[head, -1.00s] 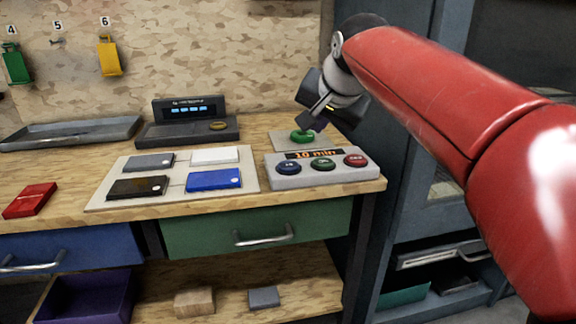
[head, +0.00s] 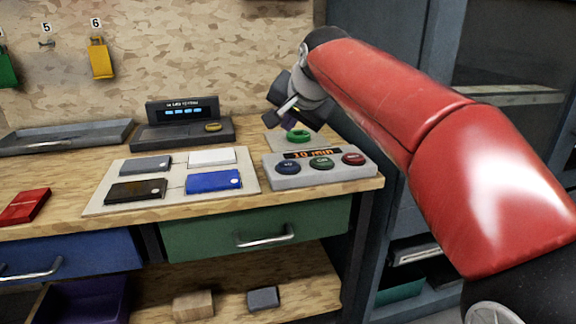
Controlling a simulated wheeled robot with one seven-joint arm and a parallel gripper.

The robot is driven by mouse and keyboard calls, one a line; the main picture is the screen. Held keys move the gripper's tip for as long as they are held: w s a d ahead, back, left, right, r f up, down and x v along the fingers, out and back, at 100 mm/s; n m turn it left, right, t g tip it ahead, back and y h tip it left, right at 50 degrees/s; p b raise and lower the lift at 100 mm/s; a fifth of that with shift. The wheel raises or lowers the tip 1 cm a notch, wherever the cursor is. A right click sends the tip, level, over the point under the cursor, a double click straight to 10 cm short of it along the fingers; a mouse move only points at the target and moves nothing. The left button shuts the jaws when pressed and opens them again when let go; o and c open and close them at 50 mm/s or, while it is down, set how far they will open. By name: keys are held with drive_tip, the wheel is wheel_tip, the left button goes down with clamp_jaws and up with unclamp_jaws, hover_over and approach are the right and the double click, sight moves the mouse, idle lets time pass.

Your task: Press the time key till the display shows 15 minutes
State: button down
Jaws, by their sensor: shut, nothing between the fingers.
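The grey timer box (head: 325,181) sits at the right front of the bench. Its display (head: 312,153) reads "10 min" in orange. Three round keys are on its top: a blue one (head: 287,168), a green one (head: 321,163) and a red one (head: 353,159). Their labels are too small to read surely. My gripper (head: 287,118) is shut and empty, above and behind the box, near a green ring-shaped piece (head: 298,136) on a pale plate. I see a gap between the gripper and the keys.
A dark console (head: 183,125) with a lit screen stands at the back. A pale board (head: 110,206) with several flat blocks lies left of the timer box. A red block (head: 24,206) lies at far left, and a grey tray (head: 65,137) behind.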

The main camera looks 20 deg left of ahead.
sight(289, 167)
drive_tip(key=shift+f+b, duration=2.25)
drive_tip(key=shift+f, duration=0.95)
drive_tip(key=shift+f, duration=0.1)
drive_tip(key=shift+f, duration=0.3)
drive_tip(key=shift+f+b, duration=0.4)
drive_tip(key=shift+b, duration=0.1)
drive_tip(key=shift+r+p, duration=0.85)
drive_tip(key=shift+p, duration=0.05)
wheel_tip(289, 167, up, 5)
drive_tip(key=p, duration=0.5)
